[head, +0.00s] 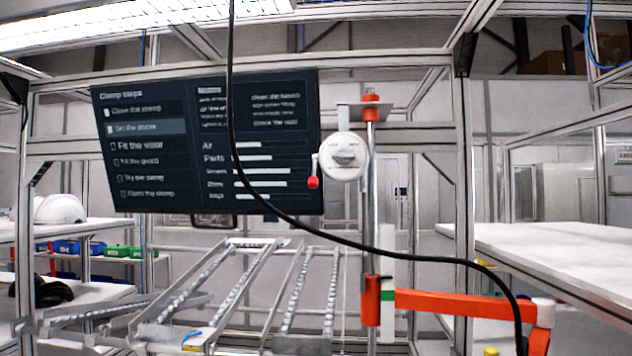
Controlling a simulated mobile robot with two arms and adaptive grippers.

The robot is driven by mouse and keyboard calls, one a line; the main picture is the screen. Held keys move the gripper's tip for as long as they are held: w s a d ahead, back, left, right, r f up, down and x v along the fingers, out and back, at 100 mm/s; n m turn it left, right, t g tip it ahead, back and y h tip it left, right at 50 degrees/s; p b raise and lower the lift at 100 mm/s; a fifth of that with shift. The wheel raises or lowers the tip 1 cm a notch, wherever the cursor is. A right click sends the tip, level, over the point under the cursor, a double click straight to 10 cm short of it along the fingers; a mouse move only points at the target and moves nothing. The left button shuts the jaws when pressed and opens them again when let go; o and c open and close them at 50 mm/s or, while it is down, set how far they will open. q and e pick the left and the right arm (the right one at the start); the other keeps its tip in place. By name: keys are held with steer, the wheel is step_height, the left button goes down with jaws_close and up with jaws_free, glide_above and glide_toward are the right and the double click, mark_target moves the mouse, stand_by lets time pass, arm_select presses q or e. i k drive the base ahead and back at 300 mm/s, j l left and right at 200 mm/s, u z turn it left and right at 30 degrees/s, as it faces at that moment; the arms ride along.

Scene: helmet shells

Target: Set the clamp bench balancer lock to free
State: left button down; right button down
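A round white dial (344,157) with a grey knob in its middle is mounted on the upright metal post (371,215); it looks like the balancer lock. The small lettering on its face is too blurred to read, so I cannot tell its setting. A short lever with a red ball end (313,183) hangs at the dial's left side. An orange jointed arm (455,304) reaches right from an orange collar (371,302) low on the post. Neither of my grippers is in view.
A dark screen (150,190) with a list of clamp steps hangs behind the dial. A black cable (231,110) loops down across the screen and post. Sloping roller racks (215,290) stand below. White tables stand left (105,228) and right (560,250); white helmet shells (60,209) rest at left.

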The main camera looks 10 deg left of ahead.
mark_target(313, 183)
steer(key=j+z, duration=0.95)
steer(key=i+j, duration=0.05)
steer(key=j, duration=0.05)
